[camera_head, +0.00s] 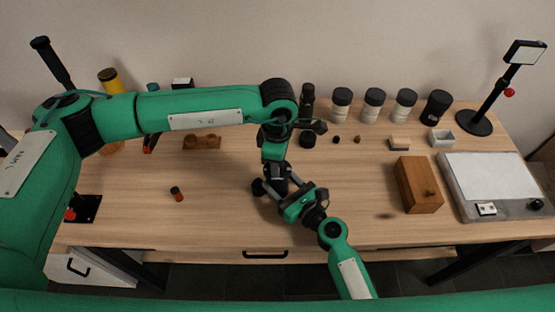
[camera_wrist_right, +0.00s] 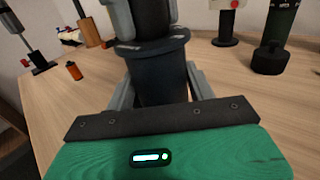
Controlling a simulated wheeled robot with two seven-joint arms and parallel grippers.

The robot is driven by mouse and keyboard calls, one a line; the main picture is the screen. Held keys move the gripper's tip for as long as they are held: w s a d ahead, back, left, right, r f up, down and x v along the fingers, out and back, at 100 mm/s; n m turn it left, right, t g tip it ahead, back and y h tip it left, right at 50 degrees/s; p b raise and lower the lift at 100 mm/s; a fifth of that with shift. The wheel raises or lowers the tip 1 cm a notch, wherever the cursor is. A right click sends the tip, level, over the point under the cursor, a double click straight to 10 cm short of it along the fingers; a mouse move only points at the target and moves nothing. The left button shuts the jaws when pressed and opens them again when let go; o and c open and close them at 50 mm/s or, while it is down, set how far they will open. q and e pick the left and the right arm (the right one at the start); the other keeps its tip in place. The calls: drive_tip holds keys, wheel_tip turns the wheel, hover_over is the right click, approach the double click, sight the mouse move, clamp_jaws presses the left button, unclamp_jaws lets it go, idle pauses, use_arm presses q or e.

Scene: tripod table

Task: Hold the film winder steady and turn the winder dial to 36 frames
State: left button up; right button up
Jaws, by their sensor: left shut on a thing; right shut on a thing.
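The film winder (camera_wrist_right: 160,85) is a dark, upright cylinder with a wide flange, close up in the right wrist view. My right gripper (camera_wrist_right: 163,92) is shut around its body, a finger on each side. In the head view the right gripper (camera_head: 288,196) reaches in from the lower right, near the table's middle. My left gripper (camera_head: 275,178) comes down from above at the same spot and is shut on the upper part of the winder. The grippers hide most of the winder in the head view. The dial and its marking cannot be read.
A small film canister (camera_head: 177,194) stands to the left, with clear table around it. A wooden box (camera_head: 417,185) and a light pad (camera_head: 495,185) are at the right. White jars with black lids (camera_head: 374,104) and a black stand (camera_head: 474,122) line the back.

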use_arm(q)
drive_tip(key=m, duration=0.4)
drive_tip(key=shift+a+m, duration=0.1)
drive_tip(key=shift+m, duration=0.2)
use_arm(e)
drive_tip(key=shift+d, duration=0.15)
use_arm(q)
drive_tip(key=shift+m, duration=1.7)
drive_tip(key=shift+w+m, duration=0.1)
drive_tip(key=shift+m, duration=0.2)
drive_tip(key=o, duration=1)
wheel_tip(320, 180, up, 12)
use_arm(e)
drive_tip(key=o, duration=1.2)
